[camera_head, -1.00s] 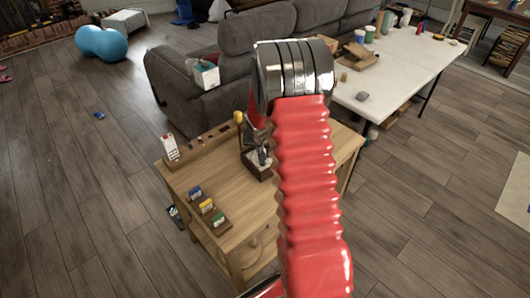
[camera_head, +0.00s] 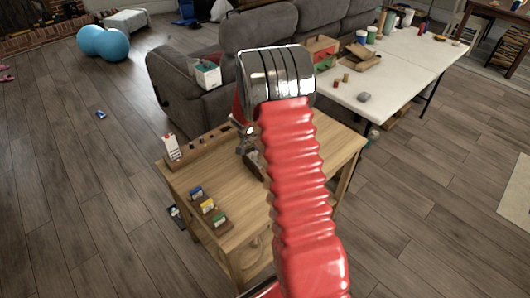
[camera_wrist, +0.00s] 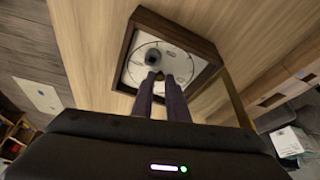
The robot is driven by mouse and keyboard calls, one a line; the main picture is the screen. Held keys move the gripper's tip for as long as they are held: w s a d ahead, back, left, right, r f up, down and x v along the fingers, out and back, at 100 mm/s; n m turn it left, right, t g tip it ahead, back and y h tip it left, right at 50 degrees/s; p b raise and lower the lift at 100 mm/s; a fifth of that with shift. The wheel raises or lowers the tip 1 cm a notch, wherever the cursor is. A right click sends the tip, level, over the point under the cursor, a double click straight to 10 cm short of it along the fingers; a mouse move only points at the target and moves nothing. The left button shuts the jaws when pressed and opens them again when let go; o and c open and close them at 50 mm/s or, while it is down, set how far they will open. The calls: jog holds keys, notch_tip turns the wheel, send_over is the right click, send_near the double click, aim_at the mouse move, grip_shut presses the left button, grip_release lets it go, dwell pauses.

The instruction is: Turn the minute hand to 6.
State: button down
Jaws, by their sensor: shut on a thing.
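The clock (camera_wrist: 131,40) has a dark wooden square frame around a pale round face and shows near the top of the wrist view. A dark round knob (camera_wrist: 153,55) stands on its face. My gripper (camera_wrist: 160,76) reaches over the face, its two dark fingers shut just beside the knob. The minute hand is small and mostly hidden at the fingertips, so I cannot tell which mark it points at. In the head view my red arm hides most of the clock, and only a dark corner of its frame (camera_head: 255,165) shows by my gripper (camera_head: 246,148).
The clock is on a wooden table (camera_head: 245,225). A white card (camera_head: 171,147) stands at its left back edge, and small blue, yellow and green blocks (camera_head: 207,205) sit at its front left. A grey sofa (camera_head: 258,35) and a white table (camera_head: 395,75) stand behind.

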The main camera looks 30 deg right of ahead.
jog(key=shift+w+a+m+g, duration=0.15)
jog(key=shift+m+g, duration=0.25)
jog(key=shift+m, duration=0.8)
jog(key=c, duration=1.8)
grip_release()
jog(key=shift+o, duration=0.2)
jog(key=shift+r, duration=0.1)
jog(key=v, duration=1.3)
jog(key=shift+r, duration=0.2)
jog(key=shift+w+a, duration=0.1)
jog(key=shift+c, duration=0.3)
